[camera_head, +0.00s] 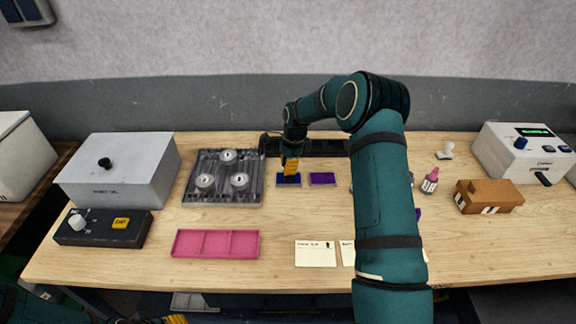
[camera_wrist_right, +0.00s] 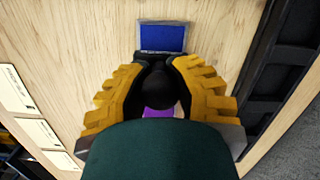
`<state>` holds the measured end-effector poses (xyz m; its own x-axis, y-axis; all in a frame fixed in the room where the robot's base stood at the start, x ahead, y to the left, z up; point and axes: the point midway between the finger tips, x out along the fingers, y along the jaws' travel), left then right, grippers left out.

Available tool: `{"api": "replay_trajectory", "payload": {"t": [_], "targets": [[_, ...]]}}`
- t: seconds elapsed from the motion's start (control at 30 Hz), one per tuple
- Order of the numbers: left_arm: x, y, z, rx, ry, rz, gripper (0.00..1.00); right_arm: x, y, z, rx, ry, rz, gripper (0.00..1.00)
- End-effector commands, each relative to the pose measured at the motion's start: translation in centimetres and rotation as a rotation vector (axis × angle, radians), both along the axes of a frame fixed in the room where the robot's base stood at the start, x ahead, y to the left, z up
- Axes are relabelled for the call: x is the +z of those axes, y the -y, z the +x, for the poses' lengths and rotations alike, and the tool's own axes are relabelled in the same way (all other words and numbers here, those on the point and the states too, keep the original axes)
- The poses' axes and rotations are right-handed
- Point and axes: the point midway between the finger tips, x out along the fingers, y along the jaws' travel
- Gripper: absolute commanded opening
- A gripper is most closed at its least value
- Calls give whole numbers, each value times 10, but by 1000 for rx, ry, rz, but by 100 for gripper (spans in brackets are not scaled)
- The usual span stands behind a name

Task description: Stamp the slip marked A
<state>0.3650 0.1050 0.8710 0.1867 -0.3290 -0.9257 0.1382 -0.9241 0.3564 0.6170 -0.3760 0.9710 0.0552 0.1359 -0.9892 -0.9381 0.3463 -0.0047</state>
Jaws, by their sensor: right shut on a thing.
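My right gripper (camera_head: 291,166) is over the blue ink pad (camera_head: 288,180) at the back middle of the bench. In the right wrist view its yellow fingers are shut on a dark, round-topped stamp (camera_wrist_right: 160,88). The stamp's lower part is hidden. The blue pad also shows in the wrist view (camera_wrist_right: 163,38), with a purple patch below the stamp. A purple ink pad (camera_head: 322,179) lies to the right. Pale slips (camera_head: 315,254) lie at the front edge, partly behind my right arm; their letters are too small to read. Of my left gripper (camera_head: 175,319), only yellow tips show at the bottom edge.
A pink tray (camera_head: 216,244) and a grey fixture with metal discs (camera_head: 222,178) stand left. A white stamp-like piece (camera_head: 445,151), a pink bottle (camera_head: 430,181) and a brown block (camera_head: 489,197) stand right. The bench between pads and slips is clear.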

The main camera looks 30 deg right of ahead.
Motion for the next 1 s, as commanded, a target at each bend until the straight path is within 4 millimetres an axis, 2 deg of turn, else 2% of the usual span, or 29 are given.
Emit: {"api": "replay_trajectory", "payload": {"t": [1.0], "targets": [[-6, 0, 0, 0, 0, 0, 41, -10, 0, 0, 0, 0, 0, 0]]}}
